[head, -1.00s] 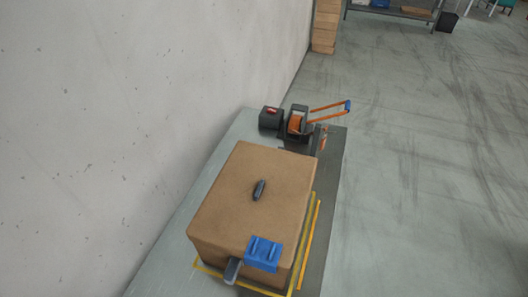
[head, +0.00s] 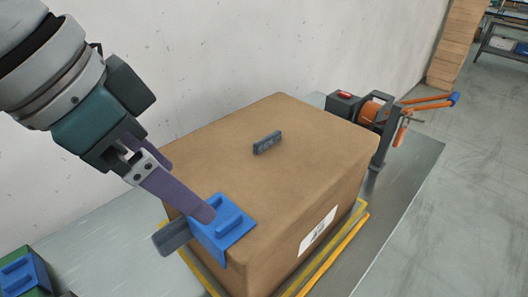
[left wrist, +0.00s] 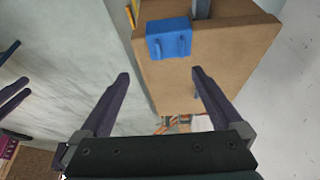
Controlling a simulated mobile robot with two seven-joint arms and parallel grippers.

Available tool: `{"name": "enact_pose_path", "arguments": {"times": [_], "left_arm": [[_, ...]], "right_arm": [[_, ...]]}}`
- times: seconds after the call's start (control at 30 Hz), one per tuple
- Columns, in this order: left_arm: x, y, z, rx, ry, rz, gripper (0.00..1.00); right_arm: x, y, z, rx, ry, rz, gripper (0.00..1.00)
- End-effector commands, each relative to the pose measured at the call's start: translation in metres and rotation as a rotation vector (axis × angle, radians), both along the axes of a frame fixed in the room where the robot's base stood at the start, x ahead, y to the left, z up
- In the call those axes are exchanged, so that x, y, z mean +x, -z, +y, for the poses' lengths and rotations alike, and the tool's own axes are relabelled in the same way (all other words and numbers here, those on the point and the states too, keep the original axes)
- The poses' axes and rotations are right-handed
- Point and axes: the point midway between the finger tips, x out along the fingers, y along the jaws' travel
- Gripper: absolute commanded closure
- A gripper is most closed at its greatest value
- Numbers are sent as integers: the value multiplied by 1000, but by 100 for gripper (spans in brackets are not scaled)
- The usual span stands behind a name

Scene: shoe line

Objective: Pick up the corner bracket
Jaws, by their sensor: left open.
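A blue corner bracket (head: 232,240) sits on the near top edge of a brown cardboard box (head: 215,155), one face folded down over the side. It also shows in the left wrist view (left wrist: 169,40), beyond my fingertips. My left gripper (head: 190,190) is open, with one dark fingertip in front of the bracket in the head view and the other further back over the box. In the left wrist view nothing is between the fingers (left wrist: 160,76). Contact with the bracket cannot be told. Similar blue pieces (head: 20,276) lie at the lower left. My right gripper is not in view.
A grey bar (head: 172,235) sticks out from the box beside the bracket. A small dark piece (head: 267,143) lies on the box top. A tool with orange handles (head: 385,112) stands behind. The wall (head: 240,50) runs along the far side of the table.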

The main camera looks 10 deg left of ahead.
Motion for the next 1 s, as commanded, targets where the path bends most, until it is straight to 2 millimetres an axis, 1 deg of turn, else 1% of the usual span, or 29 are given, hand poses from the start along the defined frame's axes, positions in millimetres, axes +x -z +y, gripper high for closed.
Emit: {"name": "enact_pose_path", "arguments": {"times": [0.03,0.1,0.17,0.4,0.57,0.83,0.9,1.0], "left_arm": [[4,12,7,8,-17,0,0],[6,14,12,13,-31,9,0],[8,19,12,13,-37,13,0],[19,48,3,14,-36,13,0],[24,59,1,13,-36,13,0],[40,92,-5,14,-34,12,0],[42,98,-7,14,-34,12,0],[44,101,-8,14,-34,11,0]], "right_arm": [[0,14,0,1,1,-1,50],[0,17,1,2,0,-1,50],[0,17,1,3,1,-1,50],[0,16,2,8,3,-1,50],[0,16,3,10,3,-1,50],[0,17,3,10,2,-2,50],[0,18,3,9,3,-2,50],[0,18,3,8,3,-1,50]]}}
